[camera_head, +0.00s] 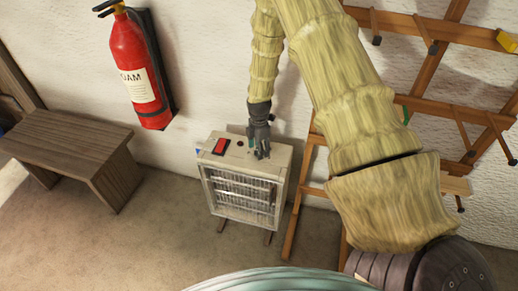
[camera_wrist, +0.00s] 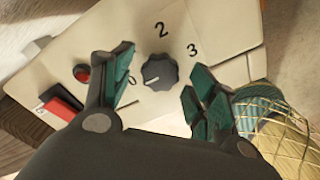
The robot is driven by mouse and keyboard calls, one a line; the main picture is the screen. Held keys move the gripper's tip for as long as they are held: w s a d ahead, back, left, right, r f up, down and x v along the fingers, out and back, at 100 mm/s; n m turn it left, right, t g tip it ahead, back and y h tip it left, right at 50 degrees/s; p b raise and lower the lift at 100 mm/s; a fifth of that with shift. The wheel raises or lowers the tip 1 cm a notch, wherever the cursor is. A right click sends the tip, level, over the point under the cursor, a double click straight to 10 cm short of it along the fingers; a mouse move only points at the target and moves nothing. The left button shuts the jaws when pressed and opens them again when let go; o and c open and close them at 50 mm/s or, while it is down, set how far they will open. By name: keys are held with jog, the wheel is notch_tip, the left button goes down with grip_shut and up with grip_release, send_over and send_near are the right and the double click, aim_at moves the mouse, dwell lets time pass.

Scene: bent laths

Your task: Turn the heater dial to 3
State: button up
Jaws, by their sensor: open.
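The heater (camera_head: 240,199) is a cream box with a front grille, standing on the floor against the wall. In the wrist view its dark round dial (camera_wrist: 159,72) sits on the top panel, with a pale pointer mark aimed to the lower left, toward the 0. The printed 2 (camera_wrist: 161,30) is above the dial and the 3 (camera_wrist: 192,49) is to its upper right. My gripper (camera_wrist: 162,84) is open, with one teal-padded finger on each side of the dial and visible gaps between. In the head view my gripper (camera_head: 262,152) covers the dial.
The heater top also carries a red switch (camera_head: 220,146) and a small red round part (camera_wrist: 82,72). A red fire extinguisher (camera_head: 138,70) hangs on the wall to the left. A wooden bench (camera_head: 70,140) stands at left, and a wooden rack (camera_head: 440,105) is at right.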

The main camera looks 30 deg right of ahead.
jog(key=shift+f, duration=0.35)
jog(key=c, duration=1)
jog(key=shift+c, duration=0.2)
